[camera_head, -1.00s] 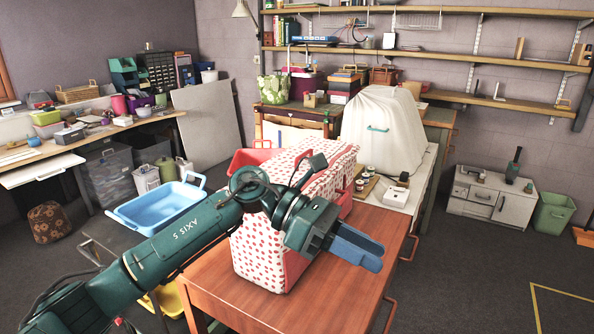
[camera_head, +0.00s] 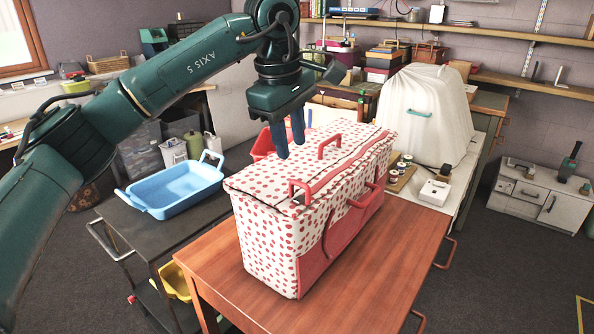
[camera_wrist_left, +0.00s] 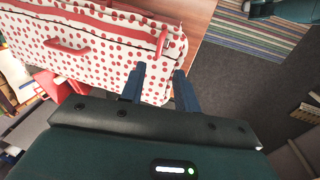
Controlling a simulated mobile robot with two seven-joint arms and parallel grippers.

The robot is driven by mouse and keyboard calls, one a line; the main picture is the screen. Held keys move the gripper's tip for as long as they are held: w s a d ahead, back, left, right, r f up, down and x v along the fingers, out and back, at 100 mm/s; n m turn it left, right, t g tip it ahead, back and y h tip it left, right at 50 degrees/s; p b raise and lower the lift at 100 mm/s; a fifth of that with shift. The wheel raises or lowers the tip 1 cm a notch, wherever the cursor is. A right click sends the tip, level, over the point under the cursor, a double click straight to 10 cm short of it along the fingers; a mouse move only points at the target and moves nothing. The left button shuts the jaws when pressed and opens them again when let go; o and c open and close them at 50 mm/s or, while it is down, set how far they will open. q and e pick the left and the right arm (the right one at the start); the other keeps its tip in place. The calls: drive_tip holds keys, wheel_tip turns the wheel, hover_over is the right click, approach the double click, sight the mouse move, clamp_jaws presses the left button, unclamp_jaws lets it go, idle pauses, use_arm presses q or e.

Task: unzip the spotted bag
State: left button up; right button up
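The spotted bag (camera_head: 268,245), white with red dots and red trim, stands upright on the wooden table. Two red handles (camera_head: 329,146) rise from its top, and a dark line runs along the top near the front end. In the left wrist view the bag (camera_wrist_left: 100,50) fills the upper left. My left gripper (camera_head: 290,140) points down above the bag's far left edge, with blue fingers apart and nothing between them. In the left wrist view its fingertips (camera_wrist_left: 158,72) show beside the bag's side. I cannot tell whether they touch it. My right gripper is not in view.
The wooden table (camera_head: 400,250) is clear to the right of the bag. A blue tub (camera_head: 170,187) sits on a dark cart at the left. A white-covered machine (camera_head: 425,115) and small spools stand behind the bag. A red bin (camera_head: 262,146) is behind it at the left.

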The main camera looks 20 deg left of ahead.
sight(296, 184)
use_arm(q)
drive_tip(key=f, duration=0.2)
drive_tip(key=w+f, duration=0.1)
drive_tip(key=f, duration=0.4)
drive_tip(key=shift+w+d+f, duration=0.25)
drive_tip(key=shift+f, duration=0.05)
drive_tip(key=shift+c, duration=0.3)
clamp_jaws()
